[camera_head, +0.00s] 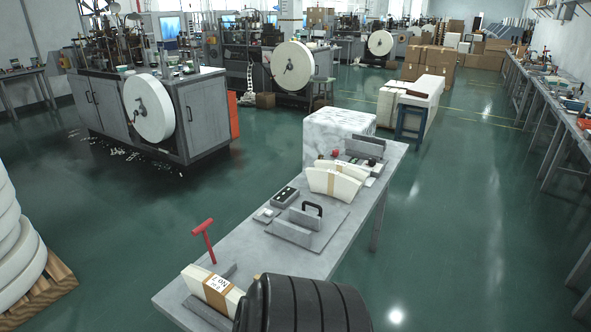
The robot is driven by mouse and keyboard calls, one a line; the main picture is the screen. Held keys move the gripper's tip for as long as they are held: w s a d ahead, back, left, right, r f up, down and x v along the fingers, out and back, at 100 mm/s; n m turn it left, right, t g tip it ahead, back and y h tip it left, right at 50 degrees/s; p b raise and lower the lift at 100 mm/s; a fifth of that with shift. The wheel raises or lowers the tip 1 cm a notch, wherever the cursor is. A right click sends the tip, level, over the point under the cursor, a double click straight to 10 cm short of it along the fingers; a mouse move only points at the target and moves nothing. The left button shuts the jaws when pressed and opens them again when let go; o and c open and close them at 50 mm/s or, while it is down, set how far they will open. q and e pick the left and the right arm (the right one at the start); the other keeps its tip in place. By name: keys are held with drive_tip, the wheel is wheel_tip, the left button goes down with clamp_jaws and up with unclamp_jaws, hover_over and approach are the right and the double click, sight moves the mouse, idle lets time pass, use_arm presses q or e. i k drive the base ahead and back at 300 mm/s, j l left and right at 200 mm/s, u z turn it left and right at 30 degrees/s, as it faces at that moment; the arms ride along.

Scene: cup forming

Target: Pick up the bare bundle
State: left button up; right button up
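Three bundles of white paper blanks are on the long grey table (235,232). The nearest bundle (235,301) lies at the front end and has a brown band with a printed label. A curved bundle (318,181) stands farther back with a narrow tan strip at its middle. Another curved bundle (352,171) is just behind it, partly hidden, also with a tan patch. I cannot tell which one is the bare bundle. Neither of my grippers is in view.
A red T-handled tool (204,238) stands by the nearest bundle. Green floor is open on both sides.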

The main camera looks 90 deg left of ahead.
sight(212, 290)
drive_tip(key=i+u, duration=0.15)
drive_tip(key=u, duration=0.35)
drive_tip(key=i+u, duration=0.2)
drive_tip(key=u, duration=0.25)
drive_tip(key=i+u, duration=0.15)
drive_tip(key=u, duration=0.35)
drive_tip(key=i+l+u, duration=0.1)
drive_tip(key=u, duration=0.4)
drive_tip(key=i+l+u, duration=0.1)
drive_tip(key=l+u, duration=0.15)
drive_tip(key=u, duration=0.25)
